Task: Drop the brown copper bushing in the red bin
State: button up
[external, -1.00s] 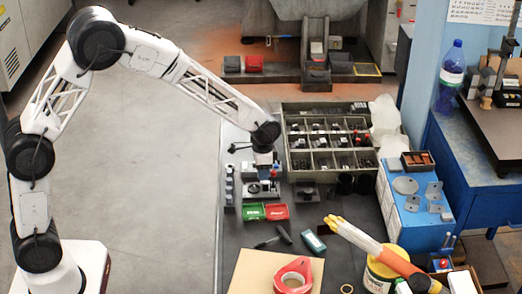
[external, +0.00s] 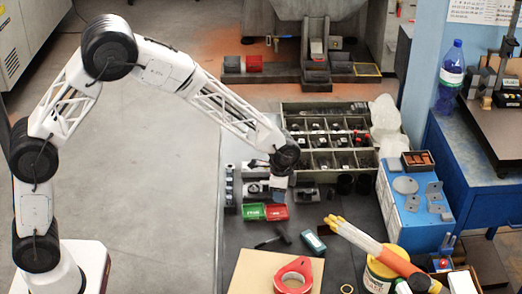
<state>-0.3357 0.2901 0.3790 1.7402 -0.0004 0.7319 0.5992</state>
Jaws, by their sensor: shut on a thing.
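My gripper (external: 278,197) points down just behind and above the red bin (external: 276,212). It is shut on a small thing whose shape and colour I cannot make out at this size. I cannot see the brown copper bushing clearly anywhere. The red bin is a small open tray on the dark bench top, side by side with a green bin (external: 253,212) on its left.
A large compartment tray (external: 283,135) with many small parts stands behind my gripper. A dark fixture (external: 256,187) is just left of it. A brown board (external: 245,270) with a red tape roll (external: 293,276) lies in front, and a blue box (external: 412,225) stands right.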

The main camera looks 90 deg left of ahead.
jog(key=shift+f, duration=0.15)
jog(key=shift+f, duration=2.35)
jog(key=shift+f, duration=0.9)
jog(key=o, duration=1.1)
jog(key=shift+c, duration=0.2)
jog(key=shift+r, duration=0.15)
notch_tip(320, 180, up, 8)
jog(key=shift+f, duration=0.25)
jog(key=shift+r, duration=0.1)
jog(key=shift+r, duration=2.4)
